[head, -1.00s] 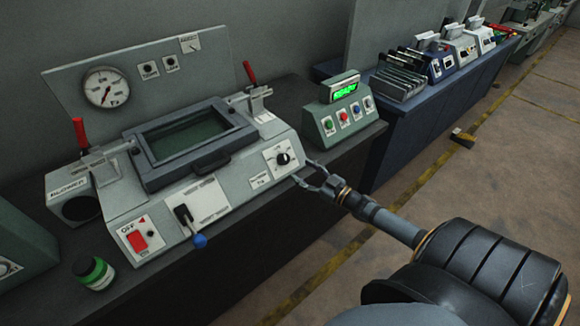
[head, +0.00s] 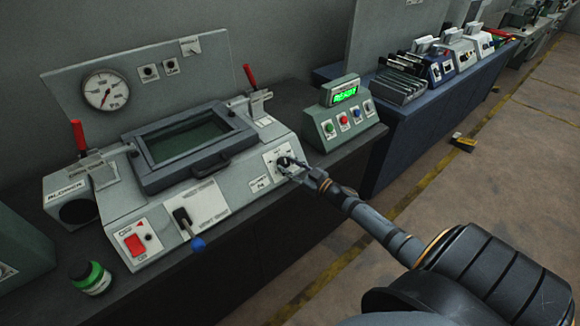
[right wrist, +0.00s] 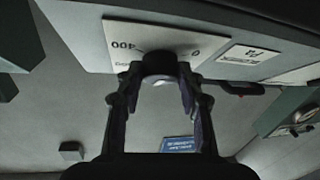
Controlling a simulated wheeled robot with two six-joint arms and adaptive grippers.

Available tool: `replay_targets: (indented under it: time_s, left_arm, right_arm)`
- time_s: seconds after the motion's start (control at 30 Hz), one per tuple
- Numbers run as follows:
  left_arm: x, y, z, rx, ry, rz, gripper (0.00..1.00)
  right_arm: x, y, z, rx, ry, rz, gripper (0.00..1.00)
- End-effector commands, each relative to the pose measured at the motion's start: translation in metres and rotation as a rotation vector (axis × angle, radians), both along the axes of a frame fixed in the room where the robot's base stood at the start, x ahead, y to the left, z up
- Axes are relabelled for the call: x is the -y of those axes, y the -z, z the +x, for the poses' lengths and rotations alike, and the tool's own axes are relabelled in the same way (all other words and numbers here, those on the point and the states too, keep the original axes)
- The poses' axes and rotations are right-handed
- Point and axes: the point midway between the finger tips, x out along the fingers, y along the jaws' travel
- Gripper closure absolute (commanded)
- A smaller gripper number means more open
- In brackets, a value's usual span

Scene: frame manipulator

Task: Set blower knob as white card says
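A round dark knob (head: 284,161) sits on a white dial plate (head: 271,163) on the right of the grey machine's sloped front. In the right wrist view the knob (right wrist: 160,64) is between my fingers, and the plate (right wrist: 122,32) reads "400" and "0" upside down. My right gripper (head: 288,167) is at the knob with one finger on each side. Whether the fingers press on it is unclear. A small white label (head: 259,184) is beside the plate; its text is too small to read. A white card (head: 190,46) is on the back panel, also unreadable. My left gripper is out of view.
A green control box (head: 343,118) with buttons stands right of the knob. A green jar (head: 91,278) is at front left.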

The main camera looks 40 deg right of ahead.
Motion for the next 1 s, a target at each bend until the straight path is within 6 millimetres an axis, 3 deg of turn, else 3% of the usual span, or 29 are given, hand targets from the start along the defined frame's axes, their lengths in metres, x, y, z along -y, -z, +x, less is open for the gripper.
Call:
replay_targets:
  time_s: [0.03,0.13,0.67,0.7,0.87,1.0]
  left_arm:
    - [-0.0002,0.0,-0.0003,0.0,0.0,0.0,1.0]
    - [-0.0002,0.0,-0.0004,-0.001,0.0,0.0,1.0]
    - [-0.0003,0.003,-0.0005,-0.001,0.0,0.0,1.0]
    - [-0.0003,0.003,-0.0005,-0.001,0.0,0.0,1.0]
    - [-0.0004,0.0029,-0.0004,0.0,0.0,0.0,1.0]
    - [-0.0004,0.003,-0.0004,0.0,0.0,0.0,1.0]
  right_arm:
    - [0.0,0.0,-0.0001,0.0,0.0,0.0,0.8]
    - [0.0,0.0,-0.0001,0.0,0.0,0.0,0.94]
    - [0.0023,-0.0008,0.0007,0.01,-0.093,-0.123,0.94]
    - [0.0023,-0.0008,0.0007,0.01,-0.093,-0.123,0.61]
    - [0.0023,-0.0008,0.0006,0.009,-0.093,-0.122,0.4]
    - [0.0024,-0.0007,0.0006,0.01,-0.092,-0.122,0.4]
